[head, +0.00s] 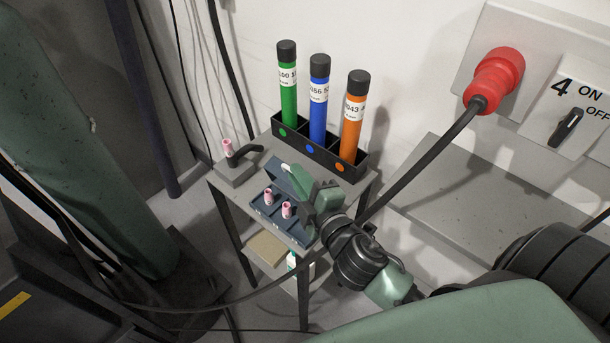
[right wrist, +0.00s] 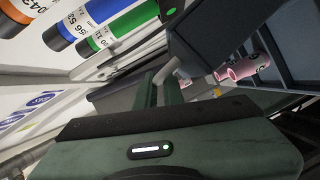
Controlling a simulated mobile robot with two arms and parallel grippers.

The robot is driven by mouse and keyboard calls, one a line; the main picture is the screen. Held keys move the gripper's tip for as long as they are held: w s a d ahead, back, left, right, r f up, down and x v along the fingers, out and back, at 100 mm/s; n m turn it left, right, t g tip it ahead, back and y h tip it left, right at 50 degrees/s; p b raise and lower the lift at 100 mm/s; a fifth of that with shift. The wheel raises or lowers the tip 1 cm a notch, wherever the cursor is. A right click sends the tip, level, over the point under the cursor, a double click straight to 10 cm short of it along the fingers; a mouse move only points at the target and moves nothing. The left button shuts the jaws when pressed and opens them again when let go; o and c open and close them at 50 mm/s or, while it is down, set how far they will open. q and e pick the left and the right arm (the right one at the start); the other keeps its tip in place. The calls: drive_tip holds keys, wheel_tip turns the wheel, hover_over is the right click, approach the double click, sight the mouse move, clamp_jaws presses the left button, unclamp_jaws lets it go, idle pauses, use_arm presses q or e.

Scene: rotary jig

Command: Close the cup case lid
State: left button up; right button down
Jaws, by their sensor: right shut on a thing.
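The cup case (head: 264,213) is a dark blue-grey box on the small grey stand. Its lid (head: 278,176) is up at the back, tilted, with the inside open. Pink cups (head: 287,210) stand in the case; they also show in the right wrist view (right wrist: 240,70). My right gripper (head: 297,174) reaches in from the right and is at the raised lid. Its jaws are shut on the lid, though the gripper hides the exact contact. In the right wrist view the fingers (right wrist: 163,88) point toward the lid and case. My left gripper is not in view.
A black rack (head: 318,156) with green, blue and orange tubes stands just behind the case. A torch-like black tool (head: 243,153) with a pink cup is at the left. A cable runs from the red plug (head: 494,80) past my right arm.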

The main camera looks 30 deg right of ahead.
drive_tip(key=shift+s+a+f+n+b, duration=0.1)
drive_tip(key=shift+s+a+n+b, duration=0.1)
drive_tip(key=shift+a+n+b, duration=0.25)
drive_tip(key=shift+a, duration=0.1)
drive_tip(key=c, duration=1.8)
unclamp_jaws()
drive_tip(key=shift+s, duration=0.3)
drive_tip(key=s+b, duration=0.3)
drive_tip(key=s, duration=0.4)
drive_tip(key=shift+r, duration=0.35)
